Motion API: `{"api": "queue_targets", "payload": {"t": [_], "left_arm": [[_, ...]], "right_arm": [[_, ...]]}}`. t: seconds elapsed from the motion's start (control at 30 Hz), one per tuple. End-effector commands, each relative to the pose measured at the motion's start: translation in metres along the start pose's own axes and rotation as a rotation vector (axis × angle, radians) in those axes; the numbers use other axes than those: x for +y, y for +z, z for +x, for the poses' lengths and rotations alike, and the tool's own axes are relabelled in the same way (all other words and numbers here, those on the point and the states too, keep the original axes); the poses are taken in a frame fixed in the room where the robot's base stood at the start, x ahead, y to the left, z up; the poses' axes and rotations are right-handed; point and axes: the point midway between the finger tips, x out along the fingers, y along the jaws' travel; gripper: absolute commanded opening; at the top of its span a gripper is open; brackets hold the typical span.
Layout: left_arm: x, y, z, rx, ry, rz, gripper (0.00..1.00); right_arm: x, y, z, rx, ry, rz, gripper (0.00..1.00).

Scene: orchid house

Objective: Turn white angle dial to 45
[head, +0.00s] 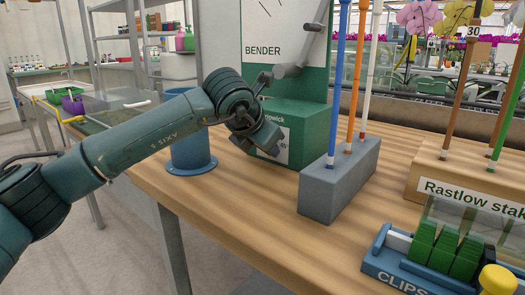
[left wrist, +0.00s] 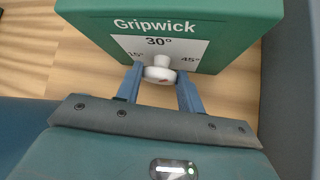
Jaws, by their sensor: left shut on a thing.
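The green bender (head: 300,120) stands on the wooden bench, with a "BENDER" panel above. The white angle dial (left wrist: 160,61) is on its "Gripwick" face, below a white scale (left wrist: 196,46) reading 15°, 30° and 45°. My left gripper (left wrist: 160,77) is shut on the dial, a blue finger on either side. In the head view my left gripper (head: 262,140) is at the bender's front and hides the dial. My right gripper is not in view.
A grey block (head: 335,185) with blue, orange and white stakes stands right of the bender. A blue cylinder (head: 190,155) stands left, behind my arm. A clips tray (head: 405,275) and a wooden stake block (head: 440,175) are at right. The bench front is clear.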

Motion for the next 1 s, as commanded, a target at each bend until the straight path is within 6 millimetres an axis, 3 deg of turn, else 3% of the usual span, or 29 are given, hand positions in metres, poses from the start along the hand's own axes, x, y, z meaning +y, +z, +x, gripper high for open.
{"api": "queue_targets", "payload": {"t": [0.4, 1.0], "left_arm": [[-0.005, -0.002, 0.002, -0.001, 0.178, 0.178, 0.15], [-0.005, -0.001, 0.001, 0.001, 0.221, 0.222, 0.15]], "right_arm": [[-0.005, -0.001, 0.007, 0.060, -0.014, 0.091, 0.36], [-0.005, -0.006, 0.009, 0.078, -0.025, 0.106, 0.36]]}}
